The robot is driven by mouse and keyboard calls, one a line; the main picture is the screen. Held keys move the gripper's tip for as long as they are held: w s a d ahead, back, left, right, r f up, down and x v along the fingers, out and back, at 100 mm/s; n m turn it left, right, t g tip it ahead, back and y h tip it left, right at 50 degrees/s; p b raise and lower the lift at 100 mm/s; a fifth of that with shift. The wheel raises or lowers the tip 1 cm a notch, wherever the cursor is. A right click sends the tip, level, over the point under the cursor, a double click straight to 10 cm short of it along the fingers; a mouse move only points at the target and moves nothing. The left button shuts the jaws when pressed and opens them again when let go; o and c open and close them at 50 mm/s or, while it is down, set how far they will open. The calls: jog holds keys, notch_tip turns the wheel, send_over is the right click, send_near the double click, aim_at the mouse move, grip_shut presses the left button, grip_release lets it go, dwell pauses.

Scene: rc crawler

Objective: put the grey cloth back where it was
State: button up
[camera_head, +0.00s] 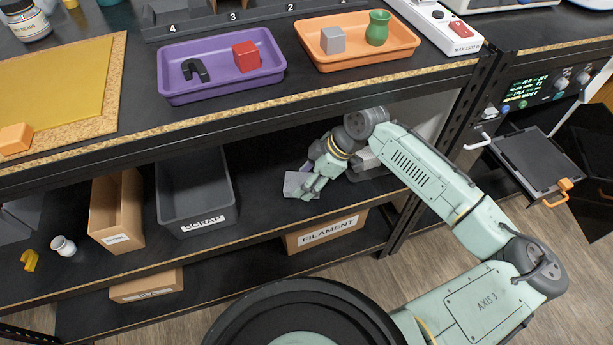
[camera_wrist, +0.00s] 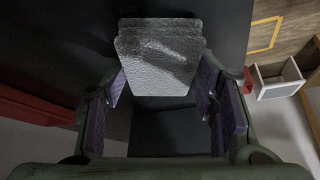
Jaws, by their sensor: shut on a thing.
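The grey cloth (camera_head: 294,185) is at my gripper's tips over the middle shelf (camera_head: 260,210), below the worktop. In the wrist view the cloth (camera_wrist: 160,58) looks like a folded, textured grey pad, lying between and beyond the purple finger pads. My gripper (camera_head: 308,182) reaches in under the worktop and is shut on the cloth; it also shows in the wrist view (camera_wrist: 163,92). I cannot tell whether the cloth touches the shelf.
Left on the middle shelf are a dark grey bin (camera_head: 197,222), a cardboard box (camera_head: 106,225) and a small white jar (camera_head: 64,246). The worktop edge (camera_head: 240,108) is above my gripper. A filament box (camera_head: 325,235) is below. Dark shelf lies bare around the cloth.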

jog(key=shift+f, duration=0.2)
jog(key=o, duration=1)
jog(key=shift+o, duration=0.2)
jog(key=shift+d+r+b, duration=0.3)
jog(key=shift+r, duration=0.2)
jog(key=shift+s+d+r+b, duration=0.1)
jog(key=shift+d+r+b, duration=0.25)
jog(key=shift+d, duration=0.3)
jog(key=shift+d+r+b, duration=0.15)
jog(key=shift+d+r, duration=0.25)
jog(key=shift+d, duration=0.2)
jog(key=d, duration=0.3)
jog(key=d+b, duration=0.1)
jog(key=d, duration=0.3)
jog(key=s+d+b, duration=0.1)
jog(key=d, duration=0.2)
jog(key=shift+d+r, duration=0.15)
jog(key=shift+d, duration=0.1)
